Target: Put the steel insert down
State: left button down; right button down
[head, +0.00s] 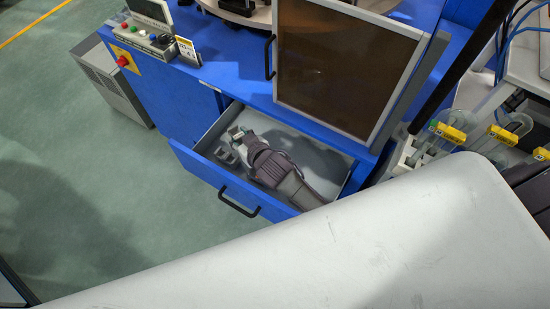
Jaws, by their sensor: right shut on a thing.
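My right gripper (238,134) reaches down into the open blue drawer (188,158) from the lower right, its dark body lying over the drawer floor. Its fingertips are near the drawer's far left corner, shut on a small steel insert that is mostly hidden by the fingers. Small grey metal pieces (227,156) lie on the drawer floor just beside the fingertips. I cannot tell whether the held insert touches the floor. My left gripper is not in view.
The drawer's front has a black handle (239,202). A framed dark panel (345,64) stands above the drawer on the blue machine. A control box (150,40) sits at the upper left. The drawer's right part is bare. Yellow-tagged clear items (450,133) hang at right.

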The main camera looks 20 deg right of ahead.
jog(key=shift+w+a+f+b, duration=0.2)
jog(key=shift+w+f, duration=0.1)
jog(key=shift+f, duration=0.15)
jog(key=shift+w+a+f+b, duration=0.15)
jog(key=shift+w+f, duration=0.1)
jog(key=shift+f, duration=0.15)
jog(key=w+d+f+b, duration=0.1)
jog(key=d+f+b, duration=0.1)
jog(key=d, duration=0.1)
jog(key=w+d+f+b, duration=0.1)
jog(key=d+f+b, duration=0.1)
jog(key=d, duration=0.1)
jog(key=w+d+f+b, duration=0.2)
jog(key=d, duration=0.1)
jog(key=shift+f, duration=0.1)
jog(key=shift+w+d+f+y+b, duration=0.1)
jog(key=shift+w+d+y+b, duration=0.15)
jog(key=shift+d+b, duration=0.2)
notch_tip(320, 180, down, 4)
jog(key=b, duration=0.4)
jog(key=shift+f, duration=0.1)
jog(key=shift+s, duration=0.1)
jog(key=c, duration=0.7)
grip_release()
